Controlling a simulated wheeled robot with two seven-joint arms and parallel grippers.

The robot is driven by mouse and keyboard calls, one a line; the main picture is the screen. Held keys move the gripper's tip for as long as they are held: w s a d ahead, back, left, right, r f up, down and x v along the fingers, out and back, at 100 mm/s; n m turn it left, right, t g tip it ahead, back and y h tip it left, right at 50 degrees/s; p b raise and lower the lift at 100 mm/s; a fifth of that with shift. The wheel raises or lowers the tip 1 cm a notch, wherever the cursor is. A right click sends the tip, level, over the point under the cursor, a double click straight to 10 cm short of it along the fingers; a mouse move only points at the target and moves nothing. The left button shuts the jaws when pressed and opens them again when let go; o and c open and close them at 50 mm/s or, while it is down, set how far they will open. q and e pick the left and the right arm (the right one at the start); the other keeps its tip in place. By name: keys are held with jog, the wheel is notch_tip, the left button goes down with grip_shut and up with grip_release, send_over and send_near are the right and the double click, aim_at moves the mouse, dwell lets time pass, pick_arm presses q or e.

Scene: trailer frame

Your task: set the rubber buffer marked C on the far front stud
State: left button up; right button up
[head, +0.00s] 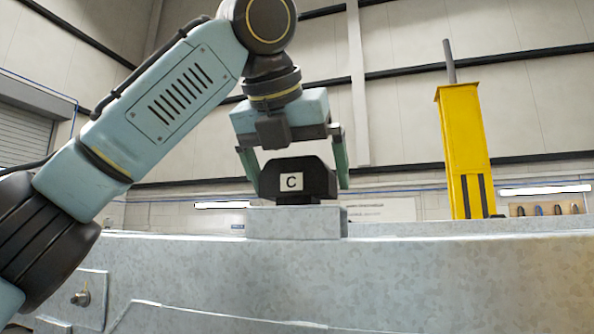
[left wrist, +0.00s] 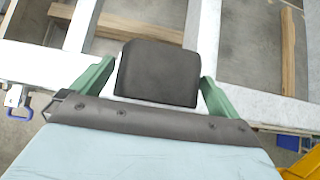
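The rubber buffer marked C (head: 315,178) is a black block with sloped upper corners and a white label. It also shows as a dark block in the left wrist view (left wrist: 158,72). I cannot tell whether the foot bears on the block. No stud shows under it. My right gripper is not in view.
The grey trailer frame (head: 420,280) spans the front. A yellow post (head: 462,150) with a grey rod stands to the right. The left wrist view shows frame rails, wooden beams (left wrist: 288,55) below and a blue shackle (left wrist: 17,102) at left.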

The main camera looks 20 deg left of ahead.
pick_arm(q)
jog(key=p+v, duration=0.1)
jog(key=v, duration=1.2)
jog(key=shift+s+r, duration=0.15)
